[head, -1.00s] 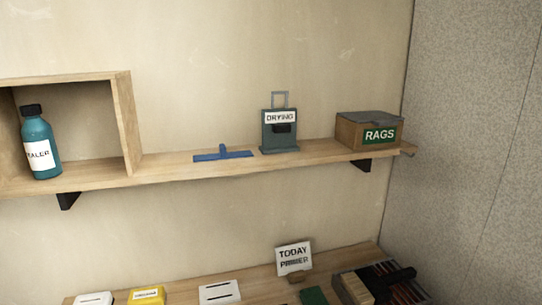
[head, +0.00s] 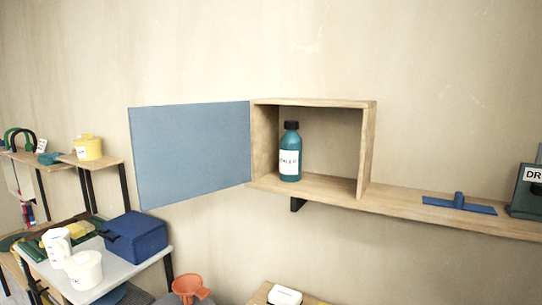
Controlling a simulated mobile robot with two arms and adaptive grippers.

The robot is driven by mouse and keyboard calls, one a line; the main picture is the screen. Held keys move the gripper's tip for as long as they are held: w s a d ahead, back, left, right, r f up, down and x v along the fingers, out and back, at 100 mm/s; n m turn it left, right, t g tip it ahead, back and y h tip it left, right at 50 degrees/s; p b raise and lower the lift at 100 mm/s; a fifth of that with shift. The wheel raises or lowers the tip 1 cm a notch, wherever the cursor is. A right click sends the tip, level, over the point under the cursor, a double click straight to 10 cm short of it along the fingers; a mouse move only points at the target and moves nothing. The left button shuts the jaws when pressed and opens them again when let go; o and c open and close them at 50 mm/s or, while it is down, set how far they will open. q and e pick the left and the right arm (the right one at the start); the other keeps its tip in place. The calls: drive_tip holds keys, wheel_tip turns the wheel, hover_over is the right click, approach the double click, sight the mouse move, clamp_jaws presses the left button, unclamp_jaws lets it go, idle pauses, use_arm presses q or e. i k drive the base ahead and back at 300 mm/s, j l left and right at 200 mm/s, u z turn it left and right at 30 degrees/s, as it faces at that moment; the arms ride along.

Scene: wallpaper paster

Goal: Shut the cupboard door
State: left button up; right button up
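The wooden cupboard (head: 368,150) is fixed on the wall shelf in the middle of the head view. Its blue door (head: 190,152) stands wide open, swung out to the left from the cupboard's left side. A teal bottle (head: 290,152) with a black cap and a white label stands upright inside the cupboard. Neither of my grippers is in view.
The shelf (head: 400,203) runs right, bearing a blue tool (head: 459,204) and part of a grey-green stand (head: 527,192). Below the door, a side table (head: 130,272) holds a blue box (head: 137,237) and white containers. An orange funnel (head: 190,288) is at the bottom.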

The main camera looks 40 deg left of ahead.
sight(181, 152)
drive_tip(key=k+j, duration=0.1)
drive_tip(key=j, duration=0.4)
drive_tip(key=j+z, duration=0.1)
drive_tip(key=j, duration=0.4)
drive_tip(key=k+j, duration=0.15)
drive_tip(key=j, duration=0.3)
drive_tip(key=k+j+z, duration=0.15)
drive_tip(key=j, duration=0.8)
drive_tip(key=k+j+z, duration=0.1)
drive_tip(key=j, duration=0.4)
drive_tip(key=k+j, duration=0.2)
drive_tip(key=j, duration=0.25)
drive_tip(key=k+j+z, duration=0.1)
drive_tip(key=j, duration=0.35)
drive_tip(key=l+u, duration=0.25)
drive_tip(key=u, duration=0.15)
